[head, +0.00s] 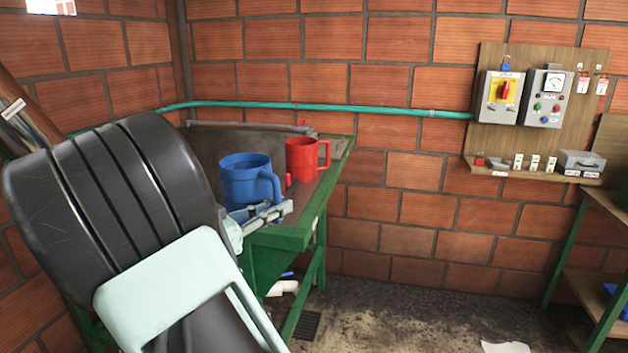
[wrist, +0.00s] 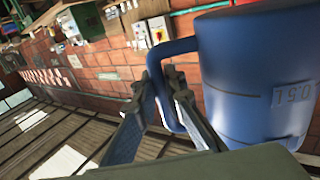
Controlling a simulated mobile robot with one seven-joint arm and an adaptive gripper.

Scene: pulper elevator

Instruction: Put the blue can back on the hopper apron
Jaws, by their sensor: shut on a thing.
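The blue can (head: 240,185) is an open-topped mug with a side handle. It is upright in the head view, at the near end of the green hopper apron (head: 290,237). My gripper (head: 272,212) is shut on the can's handle, low on its right side. In the wrist view the blue can (wrist: 255,80) fills the right side, and my gripper's fingers (wrist: 165,85) close around its handle. Its base is partly hidden by my gripper, so I cannot tell whether it touches the apron.
A red can (head: 302,160) stands just behind and right of the blue can, close to it. A green pipe (head: 330,106) runs along the brick wall. A control board (head: 540,85) hangs at the right, above a green-framed shelf (head: 583,262). The floor between is mostly clear.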

